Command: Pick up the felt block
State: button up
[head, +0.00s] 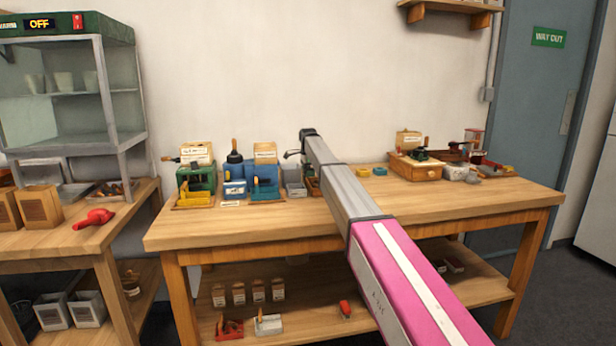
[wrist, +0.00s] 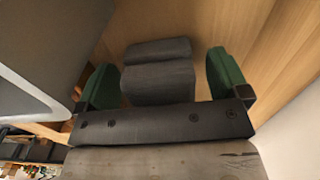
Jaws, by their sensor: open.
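A dark grey block (wrist: 158,82), which looks like the felt block, lies on a wooden surface in the wrist view. It has a raised band or second piece along its far end. My gripper (wrist: 163,72) is open, with one green finger pad on each side of the block and a visible gap on both sides. I cannot tell how deep the fingers reach around it. In the head view my arm stretches over the bench and its end (head: 298,153) is at the back middle; the block cannot be made out there.
The wooden bench (head: 250,225) carries green and blue machines (head: 265,178) and grey trays (head: 296,190) left of my arm. A wooden box (head: 415,168) with small items stands at the right. The front of the bench is clear. A large grey surface (wrist: 35,70) is close at the left in the wrist view.

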jog(key=c, duration=1)
jog(key=shift+r, duration=0.1)
jog(key=shift+c, duration=0.2)
notch_tip(320, 180, up, 10)
jog(key=shift+f, duration=0.1)
